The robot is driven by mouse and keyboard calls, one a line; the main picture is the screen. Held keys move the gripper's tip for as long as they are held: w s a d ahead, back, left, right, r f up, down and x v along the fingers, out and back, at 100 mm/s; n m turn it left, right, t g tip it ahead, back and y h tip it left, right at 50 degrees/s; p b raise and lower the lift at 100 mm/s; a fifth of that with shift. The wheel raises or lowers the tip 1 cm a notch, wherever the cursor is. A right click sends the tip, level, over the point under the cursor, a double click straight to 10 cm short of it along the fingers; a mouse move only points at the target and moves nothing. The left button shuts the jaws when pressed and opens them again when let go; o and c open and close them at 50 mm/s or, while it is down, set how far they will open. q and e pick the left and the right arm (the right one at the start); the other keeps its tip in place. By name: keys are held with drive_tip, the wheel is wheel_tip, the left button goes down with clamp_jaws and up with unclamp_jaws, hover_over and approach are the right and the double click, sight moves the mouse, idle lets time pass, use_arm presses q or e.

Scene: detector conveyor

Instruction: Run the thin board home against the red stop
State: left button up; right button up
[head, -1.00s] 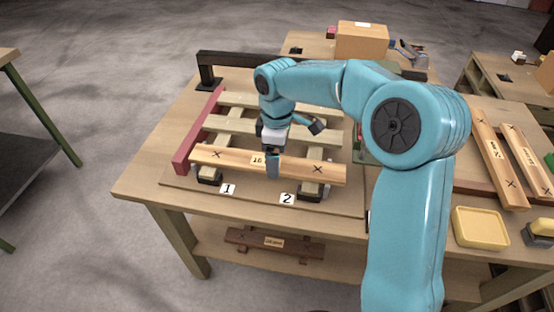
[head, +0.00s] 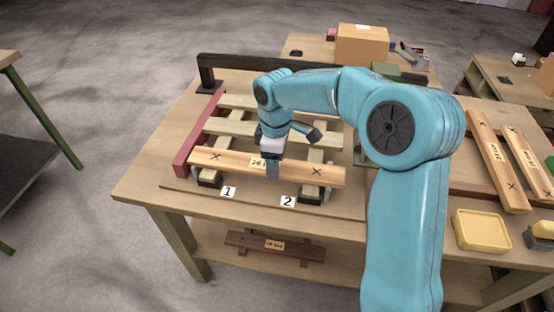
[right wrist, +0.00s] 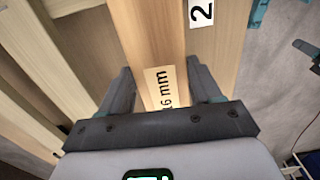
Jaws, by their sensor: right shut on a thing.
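The thin board (head: 222,160), with a cross near each end and a "16 mm" label, lies across the front of the rack over the posts by labels 1 and 2. The label also shows in the right wrist view (right wrist: 165,88). Its left end is right beside the red stop (head: 193,145); I cannot tell whether they touch. My right gripper (head: 272,168) is shut on the board near its middle, with one finger on each side in the right wrist view (right wrist: 163,92). My left gripper is not in view.
Other pale slats (head: 236,127) lie farther back on the rack. A dark bar (head: 240,60) stands behind it. To the right are two more boards (head: 494,165) and a yellow tray (head: 481,231). A dark board (head: 255,240) lies on the lower shelf.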

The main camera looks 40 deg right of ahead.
drive_tip(key=shift+w+a, duration=0.3)
drive_tip(key=shift+w, duration=0.15)
drive_tip(key=o, duration=1.2)
drive_tip(key=shift+w, duration=0.1)
drive_tip(key=shift+o, duration=0.2)
wheel_tip(320, 180, up, 16)
drive_tip(key=p, duration=0.3)
drive_tip(key=shift+r, duration=0.2)
